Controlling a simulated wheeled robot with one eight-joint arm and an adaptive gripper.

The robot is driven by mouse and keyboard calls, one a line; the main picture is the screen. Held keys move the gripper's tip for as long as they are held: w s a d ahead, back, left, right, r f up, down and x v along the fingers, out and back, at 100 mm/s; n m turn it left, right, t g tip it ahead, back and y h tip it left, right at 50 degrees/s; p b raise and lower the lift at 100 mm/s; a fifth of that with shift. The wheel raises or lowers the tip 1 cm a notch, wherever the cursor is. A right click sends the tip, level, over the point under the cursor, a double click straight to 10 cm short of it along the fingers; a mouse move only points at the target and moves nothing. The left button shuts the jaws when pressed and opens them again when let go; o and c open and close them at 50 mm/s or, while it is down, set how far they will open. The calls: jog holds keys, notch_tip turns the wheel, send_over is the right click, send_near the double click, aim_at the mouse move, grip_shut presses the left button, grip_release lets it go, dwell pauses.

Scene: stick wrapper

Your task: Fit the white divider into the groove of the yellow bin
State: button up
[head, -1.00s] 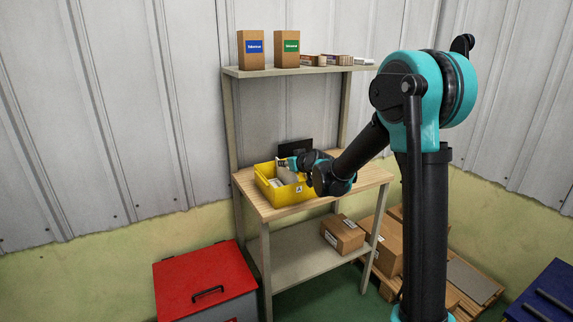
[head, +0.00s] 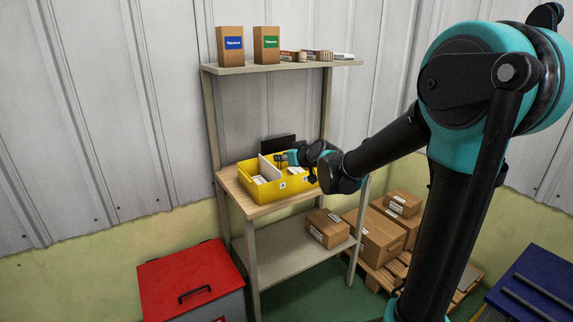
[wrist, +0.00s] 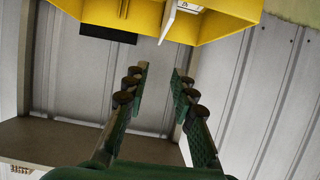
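The yellow bin (head: 264,193) stands on the wooden table top. The white divider (head: 268,168) stands upright inside the bin, crossing it between its two sides; whether its edges sit in the groove cannot be seen at this size. In the wrist view the yellow bin (wrist: 130,14) is at the top edge, with the white divider (wrist: 171,20) jutting from it. My gripper (wrist: 160,68) is open, with nothing between its fingers, and apart from the divider. In the head view my gripper (head: 283,158) is small, over the far right side of the bin.
White items (head: 259,180) lie in the bin. A black panel (head: 279,143) stands behind it. Above is a shelf (head: 235,70) with brown boxes (head: 267,46). Cartons (head: 328,228) lie below the table top, and a red-lidded box (head: 190,277) stands at front left.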

jog(key=s+d+f+m+g+h, duration=0.2)
jog(key=s+d+f, duration=0.4)
jog(key=s+d, duration=0.2)
jog(key=s+d+f+m+g+h, duration=0.2)
jog(key=s+d+f, duration=0.5)
jog(key=s, duration=0.5)
jog(key=s+d+f+m+g+h, duration=0.2)
jog(key=s+d+f+g+h, duration=0.1)
jog(key=s+d+f, duration=0.4)
jog(key=s+d, duration=0.2)
jog(key=s, duration=0.2)
jog(key=shift+d+m, duration=0.2)
jog(key=shift+m, duration=0.1)
